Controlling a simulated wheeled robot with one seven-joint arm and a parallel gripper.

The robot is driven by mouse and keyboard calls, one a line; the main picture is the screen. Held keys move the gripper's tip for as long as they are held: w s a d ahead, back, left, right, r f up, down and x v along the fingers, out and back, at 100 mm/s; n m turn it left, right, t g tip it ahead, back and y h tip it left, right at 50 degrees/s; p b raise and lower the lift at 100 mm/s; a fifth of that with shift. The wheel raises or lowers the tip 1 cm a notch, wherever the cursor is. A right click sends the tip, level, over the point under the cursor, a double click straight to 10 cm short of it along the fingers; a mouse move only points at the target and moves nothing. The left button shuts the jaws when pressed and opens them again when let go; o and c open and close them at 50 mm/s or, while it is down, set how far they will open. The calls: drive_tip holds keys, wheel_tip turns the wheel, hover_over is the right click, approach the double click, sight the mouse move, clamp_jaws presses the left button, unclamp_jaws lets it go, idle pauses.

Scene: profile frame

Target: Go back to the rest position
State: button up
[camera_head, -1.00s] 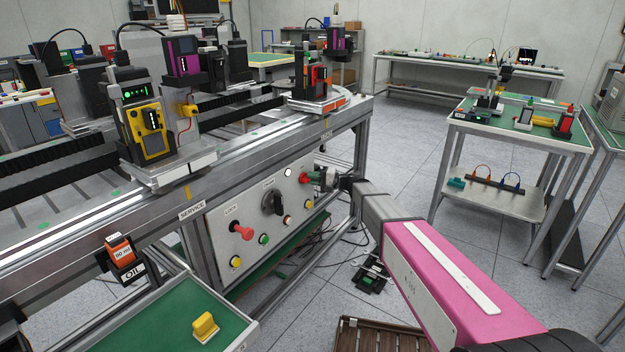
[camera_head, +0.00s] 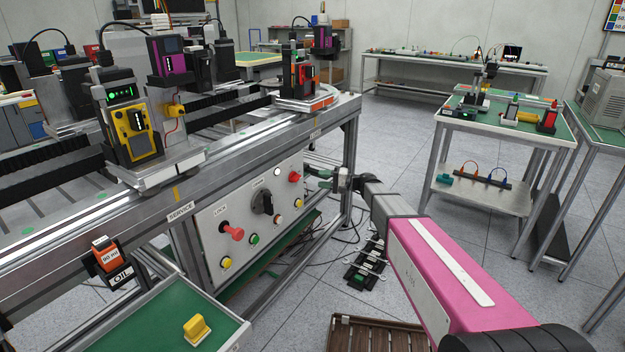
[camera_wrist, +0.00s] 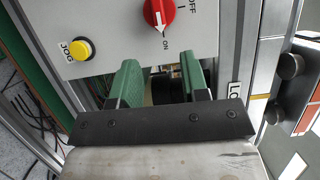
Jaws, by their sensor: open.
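My gripper (camera_wrist: 160,85) is open and empty, with two green fingers apart in the wrist view. In the head view it (camera_head: 320,180) is small, at the end of my pink and grey arm, just right of the control panel (camera_head: 215,240). A red rotary knob (camera_wrist: 159,14) with a white arrow pointing to ON is just beyond the fingertips; the knob (camera_head: 294,177) also shows near the panel's upper right. The gripper is apart from the knob. A yellow JOG button (camera_wrist: 80,49) is to the left in the wrist view.
The machine bench (camera_head: 120,225) runs along the left. A green tray (camera_head: 140,320) with a yellow block is at the front. A brown slatted crate (camera_head: 375,335) and a dark strip (camera_head: 368,262) lie on the floor below my arm. A cart (camera_head: 500,130) stands at the right, with open floor between.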

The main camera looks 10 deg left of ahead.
drive_tip(key=shift+d, duration=0.75)
drive_tip(key=s+d+f+h, duration=0.5)
drive_tip(key=s+d, duration=0.3)
drive_tip(key=s+d+f+h, duration=0.4)
drive_tip(key=s+d+f, duration=0.1)
drive_tip(key=s+d, duration=0.25)
drive_tip(key=s+d+f+h, duration=0.1)
drive_tip(key=s+d+h, duration=0.3)
drive_tip(key=d, duration=0.4)
drive_tip(key=s+d+f+h, duration=0.1)
drive_tip(key=s+d+h, duration=0.4)
drive_tip(key=s+d, duration=0.2)
drive_tip(key=d, duration=0.2)
drive_tip(key=shift+s+d+f, duration=0.15)
drive_tip(key=shift+d+f, duration=0.1)
drive_tip(key=shift+d, duration=0.05)
